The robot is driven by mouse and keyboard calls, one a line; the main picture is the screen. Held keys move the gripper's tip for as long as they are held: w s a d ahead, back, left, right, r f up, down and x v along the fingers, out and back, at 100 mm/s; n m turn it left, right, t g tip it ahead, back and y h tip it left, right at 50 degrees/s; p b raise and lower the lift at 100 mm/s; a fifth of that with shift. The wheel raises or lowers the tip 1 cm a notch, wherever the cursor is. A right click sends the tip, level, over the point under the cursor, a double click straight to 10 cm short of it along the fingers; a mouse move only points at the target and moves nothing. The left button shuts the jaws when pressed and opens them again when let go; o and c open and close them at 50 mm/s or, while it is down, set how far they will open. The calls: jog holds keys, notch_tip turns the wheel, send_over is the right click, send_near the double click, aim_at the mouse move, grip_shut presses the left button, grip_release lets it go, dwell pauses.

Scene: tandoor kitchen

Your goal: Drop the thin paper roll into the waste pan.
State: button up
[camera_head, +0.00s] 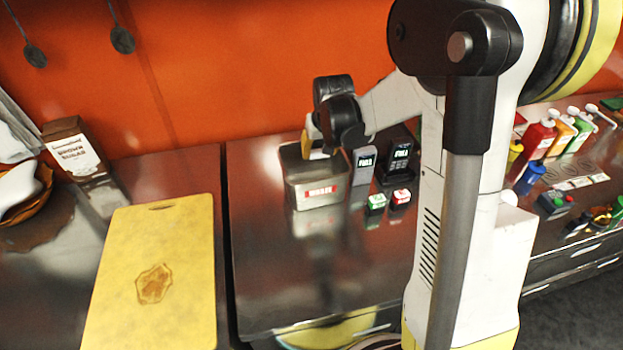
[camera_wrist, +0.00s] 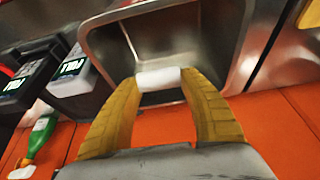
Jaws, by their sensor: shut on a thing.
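The waste pan (camera_head: 299,172) is a metal container with a red label on its front, standing on the steel counter. In the wrist view its open inside and rim (camera_wrist: 232,45) lie beyond my fingers. My gripper (camera_wrist: 160,77) is shut on the thin paper roll (camera_wrist: 158,78), a short white cylinder held crosswise between the yellow fingertips. In the head view my gripper (camera_head: 312,145) points down at the pan's opening, and the roll is mostly hidden there. I cannot tell exactly how high the roll is above the pan floor.
A yellow cutting board (camera_head: 160,270) lies to the left. The orange wall (camera_head: 250,70) is close behind.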

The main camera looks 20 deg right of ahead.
jog(key=o, duration=0.9)
jog(key=shift+c, duration=0.2)
jog(key=d+v, duration=0.1)
jog(key=v, duration=1.1)
jog(key=shift+a, duration=0.45)
jog(key=s+a+f+n+t+b, duration=0.1)
jog(key=s+a, duration=0.4)
jog(key=s, duration=0.5)
jog(key=s+a+f+n+t+y+b, duration=0.1)
jog(key=s+a+f+b, duration=0.1)
jog(key=s+a, duration=0.4)
jog(key=s, duration=0.4)
jog(key=shift+a+t+b, duration=0.2)
jog(key=shift+t+b, duration=0.15)
jog(key=shift+t, duration=0.05)
